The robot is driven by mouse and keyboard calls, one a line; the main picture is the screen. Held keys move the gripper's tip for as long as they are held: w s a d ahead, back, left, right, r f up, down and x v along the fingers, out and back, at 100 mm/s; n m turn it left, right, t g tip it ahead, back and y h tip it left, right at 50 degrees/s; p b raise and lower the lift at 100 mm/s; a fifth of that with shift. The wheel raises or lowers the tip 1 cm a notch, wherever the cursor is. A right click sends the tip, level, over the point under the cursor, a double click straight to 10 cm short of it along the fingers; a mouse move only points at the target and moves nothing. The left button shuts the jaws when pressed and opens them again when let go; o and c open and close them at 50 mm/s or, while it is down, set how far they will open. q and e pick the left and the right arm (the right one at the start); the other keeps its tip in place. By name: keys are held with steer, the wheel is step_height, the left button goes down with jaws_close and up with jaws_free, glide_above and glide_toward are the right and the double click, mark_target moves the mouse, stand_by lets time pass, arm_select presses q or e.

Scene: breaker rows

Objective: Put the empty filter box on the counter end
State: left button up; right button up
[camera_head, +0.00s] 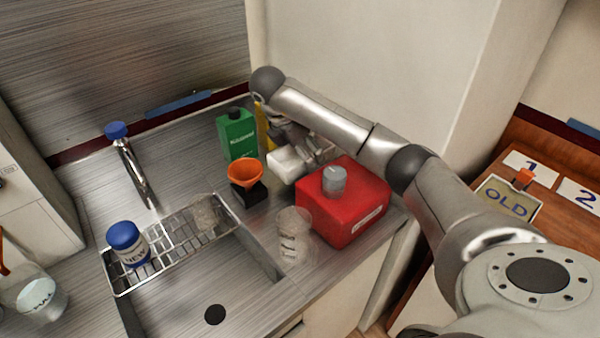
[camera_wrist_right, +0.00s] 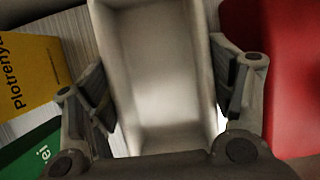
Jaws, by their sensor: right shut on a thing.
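The filter box (camera_head: 286,163) is a small white open-topped box at the back of the steel counter, left of the red canister. In the right wrist view its inside (camera_wrist_right: 160,75) looks empty. My right gripper (camera_head: 312,155) is shut on the box, with one finger against each side wall (camera_wrist_right: 165,100). I cannot tell whether the box touches the counter. The counter end (camera_head: 396,221) is the steel strip by the red canister, at the right. My left gripper is not in view.
A red canister (camera_head: 345,215) with a grey cap stands right of the box. A green bottle (camera_head: 237,137), a yellow package (camera_wrist_right: 28,75) and an orange funnel (camera_head: 245,170) are close by. A clear beaker (camera_head: 293,238) stands in front. A wire rack (camera_head: 173,243) spans the sink.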

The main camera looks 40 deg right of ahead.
mark_target(300, 161)
steer(key=shift+f, duration=0.75)
step_height(300, 161, down, 3)
steer(key=shift+f, duration=0.1)
steer(key=o, duration=1.2)
steer(key=shift+w+a+r, duration=0.1)
steer(key=shift+a+r, duration=0.1)
steer(key=shift+r, duration=0.3)
steer(key=p+v, duration=0.3)
steer(key=v, duration=0.8)
